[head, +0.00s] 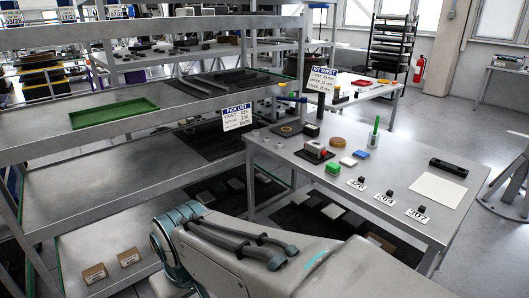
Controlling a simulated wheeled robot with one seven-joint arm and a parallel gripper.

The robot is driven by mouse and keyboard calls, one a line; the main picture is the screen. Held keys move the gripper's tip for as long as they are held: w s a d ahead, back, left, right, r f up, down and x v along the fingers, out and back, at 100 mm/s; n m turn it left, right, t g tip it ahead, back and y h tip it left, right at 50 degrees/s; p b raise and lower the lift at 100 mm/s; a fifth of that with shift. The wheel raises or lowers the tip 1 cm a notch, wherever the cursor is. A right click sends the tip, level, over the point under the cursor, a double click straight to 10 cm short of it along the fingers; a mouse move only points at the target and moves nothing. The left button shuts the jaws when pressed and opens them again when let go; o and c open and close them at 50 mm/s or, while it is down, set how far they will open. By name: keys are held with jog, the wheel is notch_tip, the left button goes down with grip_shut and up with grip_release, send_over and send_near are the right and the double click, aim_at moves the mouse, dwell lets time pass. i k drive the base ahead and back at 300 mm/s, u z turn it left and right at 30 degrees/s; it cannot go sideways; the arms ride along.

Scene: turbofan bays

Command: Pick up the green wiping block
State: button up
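A small green block (332,168) sits on the metal worktable (405,190), near its left front edge. It looks like the wiping block, though it is small in the picture. A red-and-black item (316,152) stands just behind it, and a white block (348,161) lies close to its right. My arm shows large at the bottom centre, in front of the table. I cannot make out my gripper's fingertips in this view, and nothing is seen touching the green block.
A green upright bottle-like item (374,133) stands behind the block. Number tags (384,199) with black knobs line the table's front. A white sheet (439,187) and black bar (448,169) lie at the right. A shelf rack (90,190) with a green tray (115,112) fills the left.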

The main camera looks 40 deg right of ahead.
aim_at(333, 169)
jog(key=z, duration=0.4)
jog(key=i, duration=1.45)
jog(key=z, duration=1.9)
jog(key=i, duration=1)
jog(key=z, duration=0.8)
